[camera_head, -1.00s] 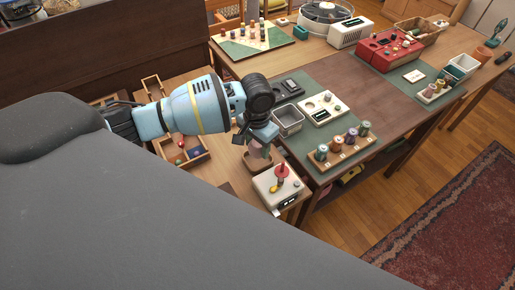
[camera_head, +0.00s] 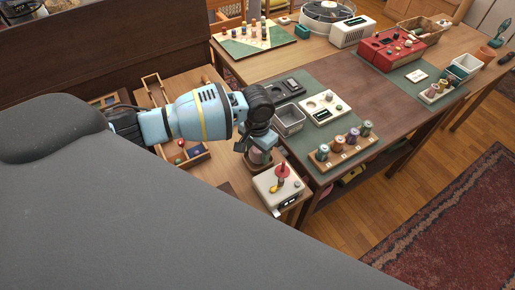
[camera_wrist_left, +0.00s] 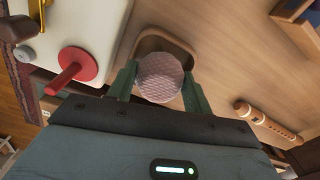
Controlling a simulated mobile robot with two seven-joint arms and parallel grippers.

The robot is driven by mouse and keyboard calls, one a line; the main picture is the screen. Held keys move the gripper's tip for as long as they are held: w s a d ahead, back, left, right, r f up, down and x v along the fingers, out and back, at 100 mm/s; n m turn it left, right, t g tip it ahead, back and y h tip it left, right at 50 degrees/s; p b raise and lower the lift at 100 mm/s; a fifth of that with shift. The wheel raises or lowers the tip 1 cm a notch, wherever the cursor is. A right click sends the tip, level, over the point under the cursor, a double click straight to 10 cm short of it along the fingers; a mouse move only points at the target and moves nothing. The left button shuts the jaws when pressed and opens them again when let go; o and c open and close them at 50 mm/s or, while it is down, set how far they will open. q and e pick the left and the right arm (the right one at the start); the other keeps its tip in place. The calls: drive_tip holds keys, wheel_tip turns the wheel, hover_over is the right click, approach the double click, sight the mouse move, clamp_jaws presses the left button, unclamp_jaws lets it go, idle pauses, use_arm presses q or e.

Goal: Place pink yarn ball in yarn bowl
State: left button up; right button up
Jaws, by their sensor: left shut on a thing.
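The pink yarn ball (camera_wrist_left: 160,77) is textured and pale pink, and sits between the two green fingers of my left gripper (camera_wrist_left: 160,88), which is shut on it. The yarn bowl (camera_wrist_left: 178,46) is brown with a rounded rim, directly beyond the ball in the left wrist view. In the head view my left gripper (camera_head: 259,143) points down over the bowl (camera_head: 254,166), whose rim is partly covered by the gripper. I cannot tell whether the ball touches the bowl. My right gripper is not in view.
A white device with a red knob (camera_head: 281,173) stands close beside the bowl, at the table's front edge. A wooden tray (camera_head: 186,160) lies to the left. A rack of spools (camera_head: 342,148) and a grey bin (camera_head: 289,121) are to the right. A wooden flute-like stick (camera_wrist_left: 266,122) lies nearby.

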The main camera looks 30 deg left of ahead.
use_arm(q)
drive_tip(key=shift+f, duration=0.15)
drive_tip(key=o, duration=1)
drive_tip(key=shift+c, duration=0.2)
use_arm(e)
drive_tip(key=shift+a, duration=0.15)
use_arm(q)
drive_tip(key=shift+r, duration=0.55)
wheel_tip(320, 180, up, 12)
drive_tip(key=p, duration=0.1)
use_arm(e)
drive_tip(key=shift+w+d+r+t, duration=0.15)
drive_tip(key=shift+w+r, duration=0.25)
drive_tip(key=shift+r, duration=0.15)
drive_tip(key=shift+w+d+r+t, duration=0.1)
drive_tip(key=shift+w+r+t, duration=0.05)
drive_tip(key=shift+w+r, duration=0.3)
